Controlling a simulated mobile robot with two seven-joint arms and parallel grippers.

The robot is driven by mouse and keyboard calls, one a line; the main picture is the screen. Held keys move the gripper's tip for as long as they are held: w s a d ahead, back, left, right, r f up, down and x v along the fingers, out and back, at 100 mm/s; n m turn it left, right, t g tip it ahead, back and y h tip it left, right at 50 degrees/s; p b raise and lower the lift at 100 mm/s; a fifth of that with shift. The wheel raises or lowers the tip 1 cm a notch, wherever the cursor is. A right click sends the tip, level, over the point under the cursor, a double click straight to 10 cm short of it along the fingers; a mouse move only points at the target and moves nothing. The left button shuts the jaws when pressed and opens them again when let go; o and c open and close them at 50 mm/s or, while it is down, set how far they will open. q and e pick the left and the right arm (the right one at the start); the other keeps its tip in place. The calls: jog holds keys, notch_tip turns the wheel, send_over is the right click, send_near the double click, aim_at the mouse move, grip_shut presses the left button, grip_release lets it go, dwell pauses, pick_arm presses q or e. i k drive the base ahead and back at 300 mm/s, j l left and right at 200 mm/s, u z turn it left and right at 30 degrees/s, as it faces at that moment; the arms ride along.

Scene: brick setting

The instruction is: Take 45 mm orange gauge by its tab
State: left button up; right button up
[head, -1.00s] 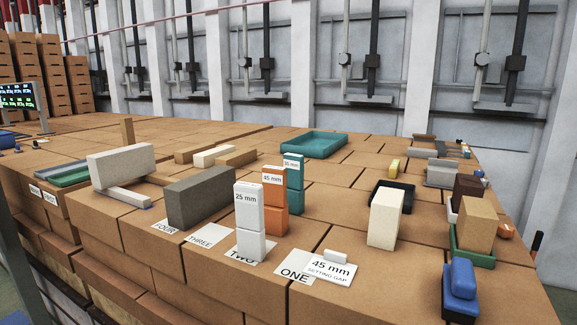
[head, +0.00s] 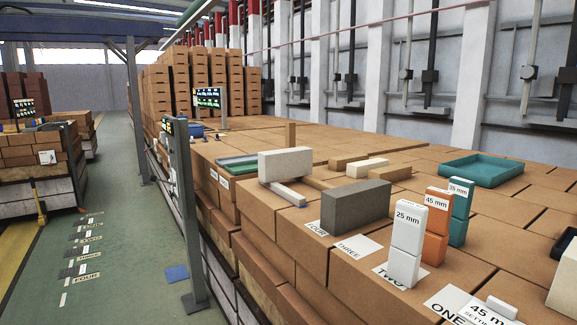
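The orange gauge (head: 435,228) stands upright on the brick surface at the right of the head view, its upper part labelled 45 mm. A white gauge labelled 25 mm (head: 406,243) stands in front of it to the left. A teal gauge labelled 35 mm (head: 459,212) stands just behind it to the right. The white gauge hides a little of the orange gauge's left lower side. Neither of my grippers shows in the head view.
A grey block (head: 342,215) and a pale block (head: 285,164) stand to the left of the gauges. A teal tray (head: 482,170) lies behind them. A dark post (head: 184,215) rises beside the green floor.

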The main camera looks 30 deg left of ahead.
aim_at(439, 202)
jog(key=z, duration=1.6)
jog(key=k+j, duration=0.25)
jog(key=j, duration=0.15)
jog(key=k+j, duration=0.25)
jog(key=j, duration=0.15)
